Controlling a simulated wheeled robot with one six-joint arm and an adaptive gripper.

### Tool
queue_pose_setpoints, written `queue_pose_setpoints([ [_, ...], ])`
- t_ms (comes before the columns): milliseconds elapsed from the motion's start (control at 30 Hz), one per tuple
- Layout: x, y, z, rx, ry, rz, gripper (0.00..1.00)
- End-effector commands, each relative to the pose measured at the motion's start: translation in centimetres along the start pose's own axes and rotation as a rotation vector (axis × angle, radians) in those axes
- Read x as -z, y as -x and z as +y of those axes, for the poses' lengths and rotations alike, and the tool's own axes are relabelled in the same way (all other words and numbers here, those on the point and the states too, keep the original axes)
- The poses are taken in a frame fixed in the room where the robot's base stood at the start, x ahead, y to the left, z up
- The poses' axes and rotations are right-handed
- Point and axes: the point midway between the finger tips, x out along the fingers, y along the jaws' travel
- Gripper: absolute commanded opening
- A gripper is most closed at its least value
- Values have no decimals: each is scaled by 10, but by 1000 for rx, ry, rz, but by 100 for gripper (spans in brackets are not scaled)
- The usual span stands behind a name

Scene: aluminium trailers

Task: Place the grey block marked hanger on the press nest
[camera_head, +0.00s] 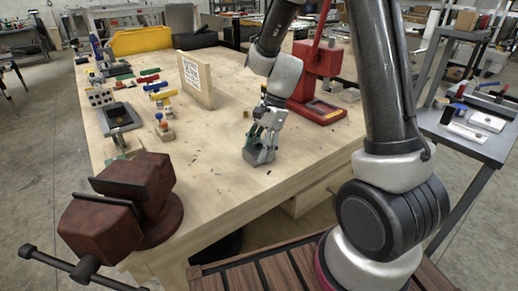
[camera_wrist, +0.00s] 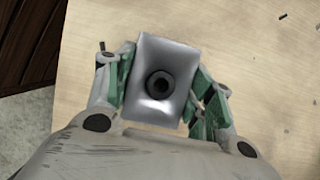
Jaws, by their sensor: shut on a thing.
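A grey block (camera_head: 258,156) is between the fingers of my gripper (camera_head: 265,134), low over or on the wooden table near its front edge; I cannot tell whether it touches the top. No hanger marking can be read. The red press (camera_head: 318,62) stands farther back and to the right, and its red base (camera_head: 325,117) holds a flat greyish area, probably the nest.
A brown vise (camera_head: 130,200) sits at the table's near left corner. A board with a printed code (camera_head: 195,76) stands mid-table. Coloured parts and tools (camera_head: 152,88) line the left side. The table (camera_head: 220,125) between block and press is mostly clear.

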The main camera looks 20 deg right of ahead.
Motion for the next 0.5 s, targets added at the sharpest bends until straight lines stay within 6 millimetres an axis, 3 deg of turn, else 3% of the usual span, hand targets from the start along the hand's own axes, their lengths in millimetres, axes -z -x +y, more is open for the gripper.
queue_pose_setpoints([
  [200, 1, -2, 0, -1, 0, 0, 19],
  [233, 1, -3, 0, -1, 0, 0, 57],
  [300, 1, -2, 0, -1, 0, 0, 70],
  [333, 1, -2, 0, -1, 0, 0, 75],
  [500, 1, -2, 0, -1, 0, 0, 75],
])
